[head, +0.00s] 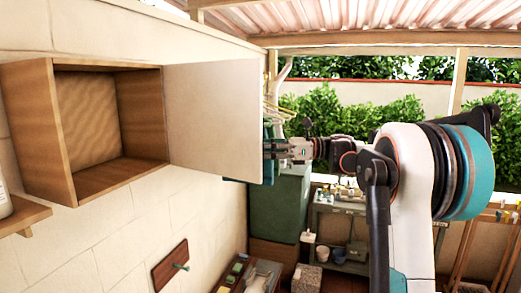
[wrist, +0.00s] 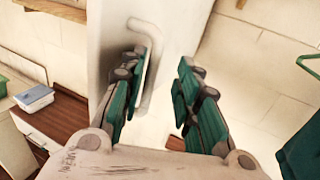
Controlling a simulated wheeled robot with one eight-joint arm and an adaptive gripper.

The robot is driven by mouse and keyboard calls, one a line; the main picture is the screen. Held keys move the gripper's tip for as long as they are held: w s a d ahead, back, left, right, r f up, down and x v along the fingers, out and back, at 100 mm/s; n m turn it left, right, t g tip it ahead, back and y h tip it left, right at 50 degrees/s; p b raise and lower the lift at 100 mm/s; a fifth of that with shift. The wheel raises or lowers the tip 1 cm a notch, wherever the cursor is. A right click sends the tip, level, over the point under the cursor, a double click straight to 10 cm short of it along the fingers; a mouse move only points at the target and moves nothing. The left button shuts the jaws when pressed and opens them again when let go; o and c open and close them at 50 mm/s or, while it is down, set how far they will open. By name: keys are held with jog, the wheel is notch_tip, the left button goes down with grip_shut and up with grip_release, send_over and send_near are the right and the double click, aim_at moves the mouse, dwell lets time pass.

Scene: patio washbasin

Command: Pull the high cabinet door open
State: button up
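The high cabinet (head: 150,105) is a wooden box on the wall at the left of the head view, its empty inside in plain sight. Its white door (head: 212,115) stands wide open, swung out to the right. The wrist view shows the door's outer face (wrist: 105,40) with a pale bar handle (wrist: 152,75). My gripper (wrist: 166,65) is open, its green-padded fingers apart. The left finger overlaps the handle in view, and the right finger is clear of it; contact cannot be told. In the head view my gripper (head: 272,150) is at the door's free edge, its tips partly hidden.
A small wooden shelf (head: 22,214) with a white item is at lower left. A wooden wall plate with a hook (head: 171,266) is below the cabinet. A green cabinet (head: 287,205) and a grey shelf unit (head: 342,225) stand behind my arm.

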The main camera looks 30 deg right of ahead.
jog(key=v, duration=1.2)
jog(key=shift+s, duration=0.1)
